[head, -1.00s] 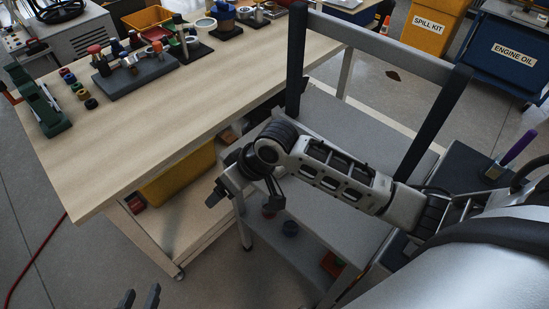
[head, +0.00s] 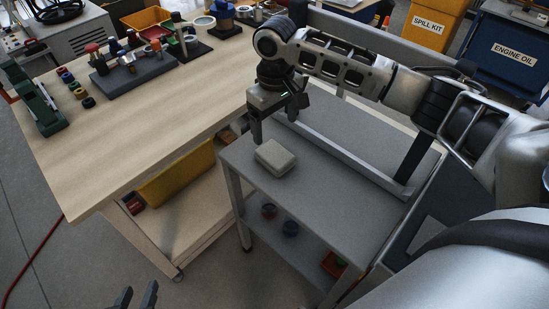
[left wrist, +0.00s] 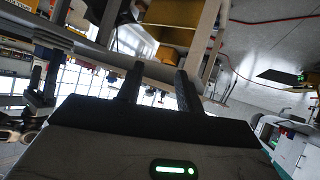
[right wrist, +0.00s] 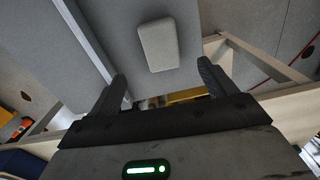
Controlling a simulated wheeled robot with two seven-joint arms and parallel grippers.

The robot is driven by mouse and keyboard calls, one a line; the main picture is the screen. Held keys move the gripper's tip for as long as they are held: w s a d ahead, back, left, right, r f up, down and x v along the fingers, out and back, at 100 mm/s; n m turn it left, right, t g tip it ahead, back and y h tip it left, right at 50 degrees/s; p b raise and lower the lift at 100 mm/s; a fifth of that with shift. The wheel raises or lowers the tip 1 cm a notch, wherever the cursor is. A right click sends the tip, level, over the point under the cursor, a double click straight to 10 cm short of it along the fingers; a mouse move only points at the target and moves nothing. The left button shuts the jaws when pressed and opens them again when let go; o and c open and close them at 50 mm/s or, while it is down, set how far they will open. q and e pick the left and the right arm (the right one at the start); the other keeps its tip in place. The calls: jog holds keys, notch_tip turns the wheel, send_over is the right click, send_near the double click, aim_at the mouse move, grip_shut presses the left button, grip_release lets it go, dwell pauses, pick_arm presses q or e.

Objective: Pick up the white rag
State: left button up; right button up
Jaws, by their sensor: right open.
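The white rag (head: 275,157) is a folded, pale, rounded block lying on the grey cart's top (head: 330,165), near its left end in the head view. It also shows in the right wrist view (right wrist: 158,45), beyond the fingertips. My right gripper (head: 273,128) is open and empty, above the cart top and just behind the rag, not touching it. Its two fingers (right wrist: 162,84) stand wide apart in the right wrist view. My left gripper (head: 138,298) is at the bottom edge of the head view, its fingers apart and empty; they also show in the left wrist view (left wrist: 157,85).
A wooden workbench (head: 150,125) stands left of the cart, with tools and a yellow bin (head: 178,175) beneath. The cart has a dark handle frame (head: 415,160) on its right and small items on its lower shelf. The cart top around the rag is clear.

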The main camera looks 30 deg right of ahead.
aim_at(274, 153)
notch_tip(274, 153, down, 9)
jog(key=shift+a+r+b, duration=0.1)
jog(key=shift+b, duration=0.4)
jog(key=c, duration=1.1)
